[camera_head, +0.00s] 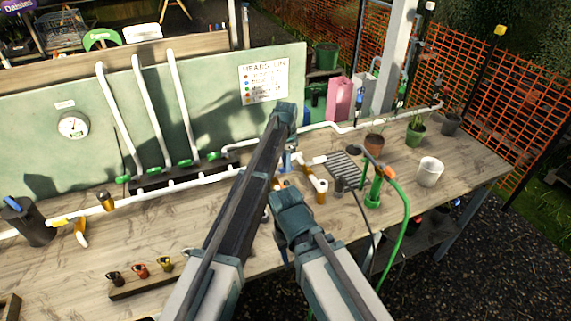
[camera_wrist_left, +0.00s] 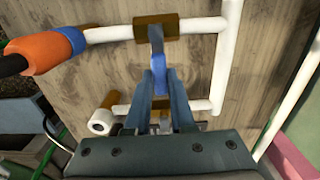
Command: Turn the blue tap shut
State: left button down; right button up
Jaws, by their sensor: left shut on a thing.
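The blue tap (camera_wrist_left: 157,72) is in the left wrist view, its handle pointing from a brass-brown valve body (camera_wrist_left: 155,26) on a white pipe toward me. The handle appears crosswise to that pipe. My left gripper (camera_wrist_left: 158,88) is shut on the handle, its two fingers on either side of it. In the head view my left gripper (camera_head: 287,158) hangs below the wrist at mid-bench, among white pipes and brass fittings. The arm partly hides the tap there. My right arm comes in from the lower middle; its gripper does not show.
An orange and blue connector (camera_wrist_left: 47,52) lies left of the tap. Right along the bench (camera_head: 470,165) are a green hose (camera_head: 402,235), a white pot (camera_head: 430,171) and plant pots. Green taps (camera_head: 184,163) line the backboard. Small coloured items (camera_head: 140,270) sit at the front left.

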pick_arm(q)
jog(key=shift+s, duration=0.1)
dwell(0.4)
jog(key=c, duration=0.8)
grip_release()
jog(key=shift+o, duration=0.2)
notch_tip(320, 180, up, 14)
jog(key=p, duration=1.4)
jog(key=shift+f, duration=0.1)
